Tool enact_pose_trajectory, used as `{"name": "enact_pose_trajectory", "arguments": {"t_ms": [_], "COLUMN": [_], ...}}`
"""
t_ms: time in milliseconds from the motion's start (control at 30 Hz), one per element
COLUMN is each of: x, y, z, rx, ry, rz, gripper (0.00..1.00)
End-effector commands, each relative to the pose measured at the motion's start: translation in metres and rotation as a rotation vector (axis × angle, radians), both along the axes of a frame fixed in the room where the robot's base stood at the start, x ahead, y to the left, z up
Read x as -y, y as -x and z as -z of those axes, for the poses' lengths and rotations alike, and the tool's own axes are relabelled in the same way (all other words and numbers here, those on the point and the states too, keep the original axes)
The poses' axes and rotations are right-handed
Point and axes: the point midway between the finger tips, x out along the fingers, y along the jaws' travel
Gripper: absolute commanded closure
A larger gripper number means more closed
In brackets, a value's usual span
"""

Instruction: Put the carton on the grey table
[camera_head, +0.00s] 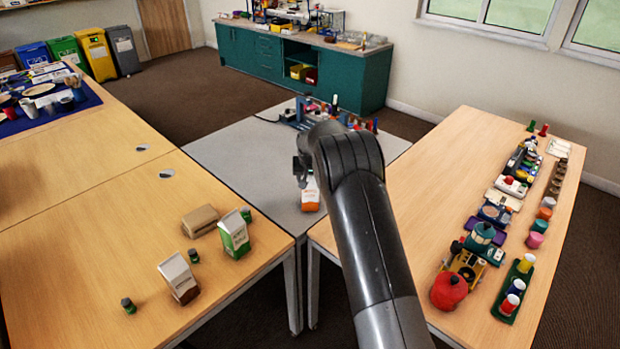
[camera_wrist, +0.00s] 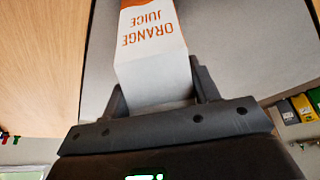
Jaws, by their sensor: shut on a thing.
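A white and orange carton (camera_head: 311,194) marked "orange juice" is in my gripper (camera_head: 307,172), which is shut on it. In the wrist view the carton (camera_wrist: 150,60) sits between the two fingers, with its lettering upside down. In the head view it appears upright over the grey table (camera_head: 240,150). I cannot tell whether its base touches the tabletop. My arm hides part of the carton and of the table behind it.
On the left wooden table (camera_head: 80,240) stand a green and white carton (camera_head: 234,235), a white and brown carton (camera_head: 178,278) and a brown block (camera_head: 200,220). Toys and cups crowd the right wooden table (camera_head: 400,215). A rack (camera_head: 325,112) stands at the grey table's far edge; its left part is clear.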

Motion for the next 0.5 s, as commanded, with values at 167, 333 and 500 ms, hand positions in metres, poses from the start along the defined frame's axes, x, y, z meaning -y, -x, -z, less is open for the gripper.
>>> {"name": "enact_pose_trajectory", "arguments": {"t_ms": [167,333,500], "x": [0.0002,0.0003,0.0003], "y": [0.0002,0.0002,0.0002], "z": [0.0034,0.0029,0.0028], "rx": [-0.001,-0.001,-0.001], "ry": [0.0,0.0,0.0], "rz": [0.0,0.0,0.0], "gripper": [0.77,0.32,0.23]}}
